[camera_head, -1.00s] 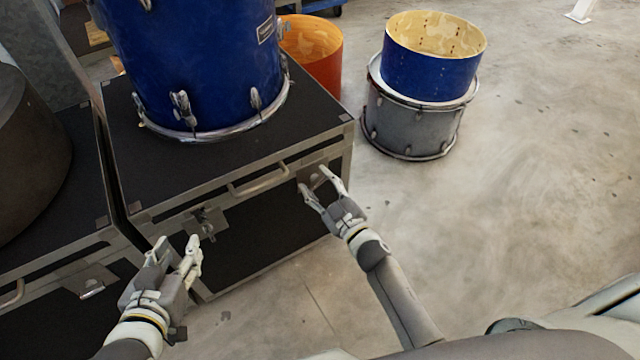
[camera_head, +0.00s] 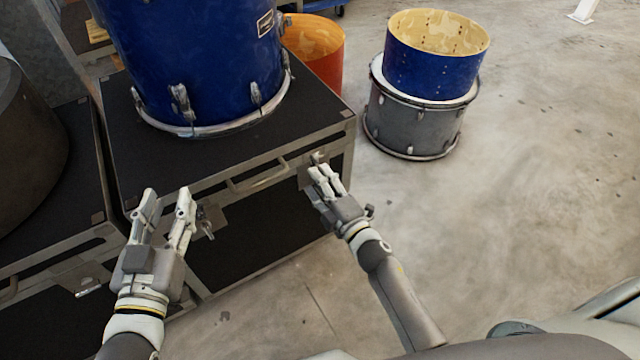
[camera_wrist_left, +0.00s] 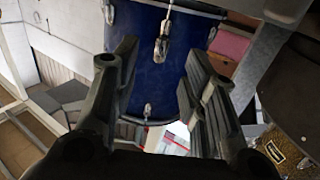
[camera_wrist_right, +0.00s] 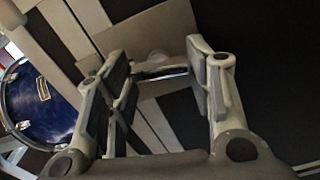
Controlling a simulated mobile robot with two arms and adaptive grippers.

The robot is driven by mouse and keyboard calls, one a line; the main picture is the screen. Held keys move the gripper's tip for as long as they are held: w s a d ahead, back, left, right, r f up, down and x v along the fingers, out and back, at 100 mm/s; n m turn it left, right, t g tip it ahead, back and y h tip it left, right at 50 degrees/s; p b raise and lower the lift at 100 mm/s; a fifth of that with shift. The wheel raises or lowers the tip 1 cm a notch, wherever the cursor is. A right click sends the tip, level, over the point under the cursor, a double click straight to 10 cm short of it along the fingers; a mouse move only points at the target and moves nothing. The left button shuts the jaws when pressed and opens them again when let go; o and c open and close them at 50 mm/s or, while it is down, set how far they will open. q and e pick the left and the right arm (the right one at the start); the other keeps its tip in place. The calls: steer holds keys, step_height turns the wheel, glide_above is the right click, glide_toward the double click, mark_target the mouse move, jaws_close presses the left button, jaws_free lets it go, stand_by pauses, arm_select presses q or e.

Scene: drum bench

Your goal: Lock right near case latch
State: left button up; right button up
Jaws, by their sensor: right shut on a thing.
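The black case (camera_head: 265,220) with metal edges stands in the middle of the head view. Its right near latch (camera_head: 318,158) is on the front face near the right corner. My right gripper (camera_head: 322,173) is at this latch, with its fingers close together. In the right wrist view, the latch's metal bar (camera_wrist_right: 160,72) sits between the fingers, which are shut on it. The fingers partly hide the latch. My left gripper (camera_head: 166,192) is open and empty, in front of the case's left near latch (camera_head: 206,224).
A blue drum (camera_head: 200,60) stands on the case lid. A case handle (camera_head: 258,181) lies between the latches. To the right, a blue shell (camera_head: 430,72) rests on a grey drum (camera_head: 410,122); an orange drum (camera_head: 325,65) stands behind.

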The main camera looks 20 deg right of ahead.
arm_select(q)
steer(key=shift+d+r+t+h, duration=0.15)
steer(key=shift+r+t+h, duration=0.25)
steer(key=shift+r, duration=0.55)
arm_select(e)
steer(key=shift+f+n, duration=0.1)
steer(key=shift+n, duration=0.6)
steer(key=o, duration=1)
steer(key=v, duration=1.2)
